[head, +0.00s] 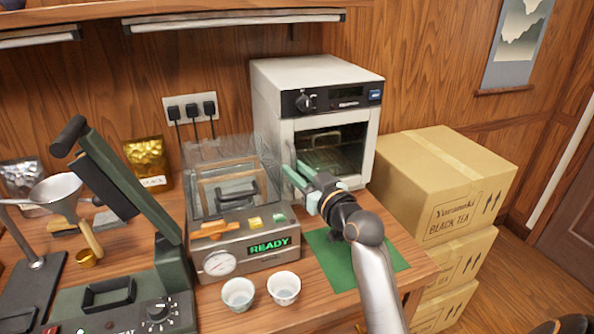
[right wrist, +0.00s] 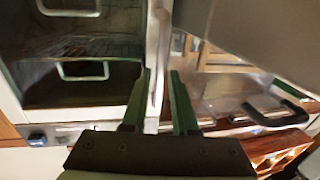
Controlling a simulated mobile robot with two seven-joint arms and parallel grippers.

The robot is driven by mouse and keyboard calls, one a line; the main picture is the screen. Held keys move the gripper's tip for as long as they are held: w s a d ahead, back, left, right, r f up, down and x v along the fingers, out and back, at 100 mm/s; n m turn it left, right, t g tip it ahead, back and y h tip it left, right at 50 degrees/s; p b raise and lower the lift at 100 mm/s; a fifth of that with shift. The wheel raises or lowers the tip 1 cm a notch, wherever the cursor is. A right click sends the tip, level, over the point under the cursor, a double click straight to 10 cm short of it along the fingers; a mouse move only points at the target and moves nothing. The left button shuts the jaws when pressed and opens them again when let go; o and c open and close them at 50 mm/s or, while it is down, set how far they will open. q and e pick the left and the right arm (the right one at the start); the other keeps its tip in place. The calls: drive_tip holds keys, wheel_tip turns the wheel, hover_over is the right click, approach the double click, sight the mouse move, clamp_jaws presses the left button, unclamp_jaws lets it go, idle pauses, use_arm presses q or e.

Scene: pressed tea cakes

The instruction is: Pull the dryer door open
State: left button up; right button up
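The dryer (head: 322,75) is a white box oven at the back of the table. Its door (head: 366,150) looks closed, with a dark window and a rack behind it. The upright door handle (head: 292,156) is at the door's left edge; in the right wrist view, which is turned upside down, the handle (right wrist: 160,50) is a pale bar. My right gripper (head: 302,176) is at the handle. Its two green fingers (right wrist: 160,75) are apart, with the handle's end between or just beyond their tips; contact cannot be told. My left gripper is not in view.
Left of the dryer stands a clear-lidded machine (head: 220,240) reading READY. Two white cups (head: 284,288) are in front of it. A green mat (head: 340,262) lies under my right arm. Stacked tea cartons (head: 445,185) stand at the right.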

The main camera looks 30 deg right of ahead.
drive_tip(key=shift+c, duration=0.2)
clamp_jaws()
idle(1.1)
